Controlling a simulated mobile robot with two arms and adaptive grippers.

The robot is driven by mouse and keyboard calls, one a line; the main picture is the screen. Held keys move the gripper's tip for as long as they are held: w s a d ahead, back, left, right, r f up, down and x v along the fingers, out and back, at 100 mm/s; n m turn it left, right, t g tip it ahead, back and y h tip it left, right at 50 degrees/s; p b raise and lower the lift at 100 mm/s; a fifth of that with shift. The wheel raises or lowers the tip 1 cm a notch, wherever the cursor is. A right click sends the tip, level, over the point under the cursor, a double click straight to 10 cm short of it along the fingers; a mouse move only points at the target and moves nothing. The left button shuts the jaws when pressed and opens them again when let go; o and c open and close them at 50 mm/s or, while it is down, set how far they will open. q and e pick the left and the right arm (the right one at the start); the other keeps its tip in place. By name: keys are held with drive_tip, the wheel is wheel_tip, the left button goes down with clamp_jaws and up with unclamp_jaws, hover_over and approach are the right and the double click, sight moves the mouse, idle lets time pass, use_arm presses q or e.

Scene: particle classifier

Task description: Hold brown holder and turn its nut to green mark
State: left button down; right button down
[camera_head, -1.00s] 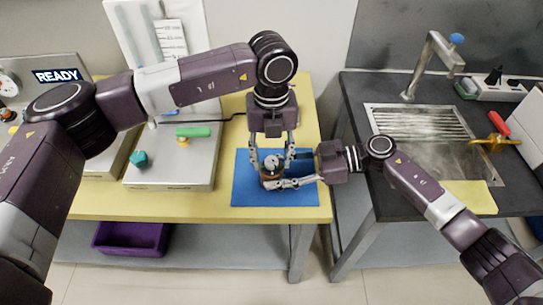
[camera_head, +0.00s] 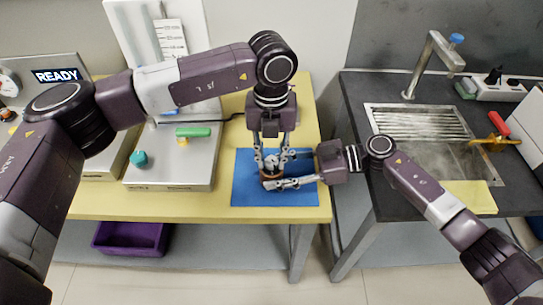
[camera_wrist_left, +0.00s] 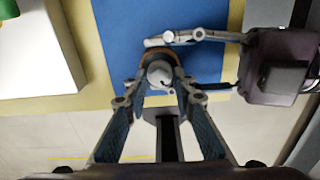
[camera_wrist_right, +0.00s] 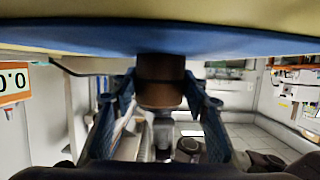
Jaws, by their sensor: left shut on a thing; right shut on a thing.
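The brown holder (camera_wrist_right: 160,72) stands upright on the blue mat (camera_head: 245,185); in the head view the fingers largely cover it. Its grey nut (camera_wrist_left: 160,75) sits on top, and a small dark mark shows on it in the left wrist view. My left gripper (camera_head: 271,163) points down from above, shut on the nut with a finger on each side. My right gripper (camera_head: 270,180) comes in low from the right, shut around the holder's side; it also shows in the left wrist view (camera_wrist_left: 172,38). I cannot make out a green mark on the holder.
The mat lies on a yellow table (camera_head: 90,206). To the left is a white device (camera_head: 165,170) with a green handle (camera_head: 193,132) and a teal knob (camera_head: 139,158). A dark counter with a sink (camera_head: 425,150) stands at the right, across a gap.

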sight(270, 158)
use_arm(q)
drive_tip(key=m, duration=0.4)
drive_tip(key=shift+w+a, duration=0.1)
drive_tip(key=shift+a, duration=0.05)
drive_tip(key=m, duration=0.4)
drive_tip(key=shift+a+m, duration=0.1)
drive_tip(key=shift+m, duration=0.3)
drive_tip(key=m, duration=0.4)
drive_tip(key=shift+w+r+m, duration=0.1)
drive_tip(key=shift+w+m, duration=0.05)
drive_tip(key=shift+m, duration=0.15)
drive_tip(key=m, duration=0.4)
drive_tip(key=shift+m, duration=0.4)
drive_tip(key=c, duration=1.6)
unclamp_jaws()
wheel_tip(270, 158, up, 12)
drive_tip(key=shift+f, duration=0.1)
